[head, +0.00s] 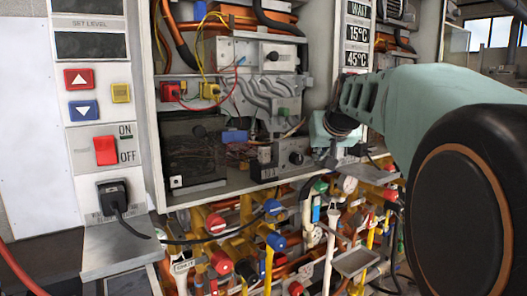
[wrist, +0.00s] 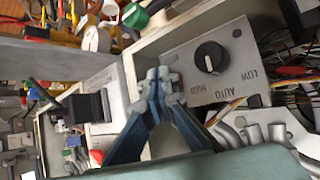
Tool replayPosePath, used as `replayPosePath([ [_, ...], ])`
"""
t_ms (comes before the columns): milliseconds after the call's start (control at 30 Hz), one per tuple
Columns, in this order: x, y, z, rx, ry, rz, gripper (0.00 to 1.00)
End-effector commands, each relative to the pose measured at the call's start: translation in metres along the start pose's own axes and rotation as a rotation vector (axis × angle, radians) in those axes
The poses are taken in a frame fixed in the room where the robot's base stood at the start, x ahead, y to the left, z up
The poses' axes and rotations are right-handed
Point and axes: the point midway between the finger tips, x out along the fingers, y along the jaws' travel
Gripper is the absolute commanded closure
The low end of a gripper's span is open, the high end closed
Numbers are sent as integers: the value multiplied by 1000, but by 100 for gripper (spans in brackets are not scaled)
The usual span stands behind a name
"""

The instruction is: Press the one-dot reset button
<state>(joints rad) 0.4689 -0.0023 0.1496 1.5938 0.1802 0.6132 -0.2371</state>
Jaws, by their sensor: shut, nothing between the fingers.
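I cannot make out a button clearly marked with one dot in either view. A small white square with a dark dot (head: 176,182) sits at the lower left corner of the dark panel in the head view; I cannot tell whether it is a button. My gripper (wrist: 165,78) shows in the wrist view with its blue fingers together and nothing between them. Its tips appear in front of the edge of a grey panel with a black LOW/AUTO/HIGH knob (wrist: 211,56); contact cannot be told. In the head view my arm hides much of the right heater column.
The left column has a red up button (head: 79,79), a blue down button (head: 83,110), a yellow button (head: 121,93), a red ON/OFF switch (head: 105,150) and a black plug (head: 113,194). Pipes and coloured valves (head: 215,224) crowd below. Loose wires (head: 210,88) hang inside the open heater.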

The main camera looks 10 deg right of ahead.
Motion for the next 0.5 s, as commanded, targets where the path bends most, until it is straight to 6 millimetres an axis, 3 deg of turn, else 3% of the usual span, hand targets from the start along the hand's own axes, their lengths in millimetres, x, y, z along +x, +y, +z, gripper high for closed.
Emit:
replayPosePath([
  [500,4,-4,-4,0,1,0,100],
])
